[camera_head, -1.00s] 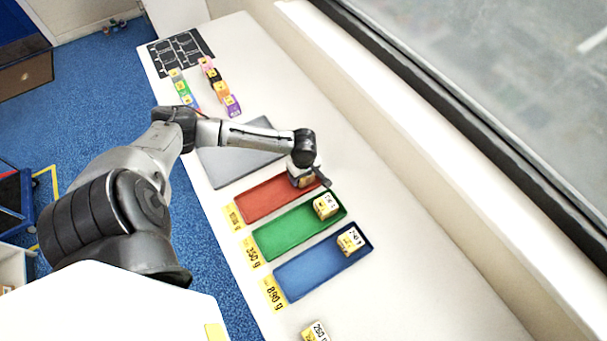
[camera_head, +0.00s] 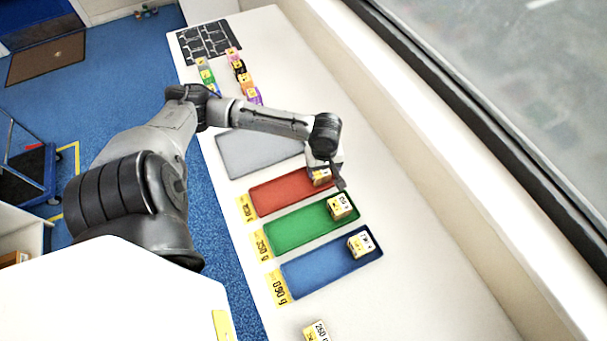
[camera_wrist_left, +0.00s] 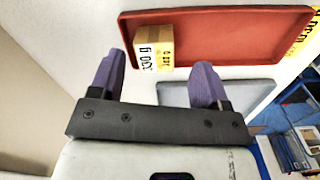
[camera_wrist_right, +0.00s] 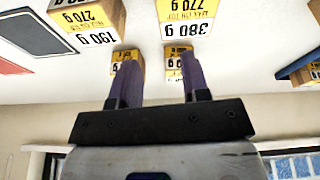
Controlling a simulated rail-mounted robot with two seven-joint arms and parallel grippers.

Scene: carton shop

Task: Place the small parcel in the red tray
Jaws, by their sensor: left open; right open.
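The red tray (camera_head: 278,195) lies on the white bench, beside a green tray and a blue tray. A small tan parcel with a yellow label (camera_head: 320,178) sits at the red tray's right end, partly hidden by my left gripper (camera_head: 331,174). In the left wrist view the parcel (camera_wrist_left: 153,48) rests inside the red tray (camera_wrist_left: 225,38), near one end. My left gripper (camera_wrist_left: 158,78) is open, its purple fingers apart and clear of the parcel. My right gripper (camera_wrist_right: 161,78) is open in the right wrist view, with yellow-labelled boxes (camera_wrist_right: 181,64) beyond its fingers.
The green tray (camera_head: 295,232) and blue tray (camera_head: 315,277) each hold a parcel at the right end. A grey panel (camera_head: 250,152) lies behind the red tray. Small coloured boxes (camera_head: 240,75) stand farther back. Another labelled box (camera_head: 317,331) is at the bottom edge.

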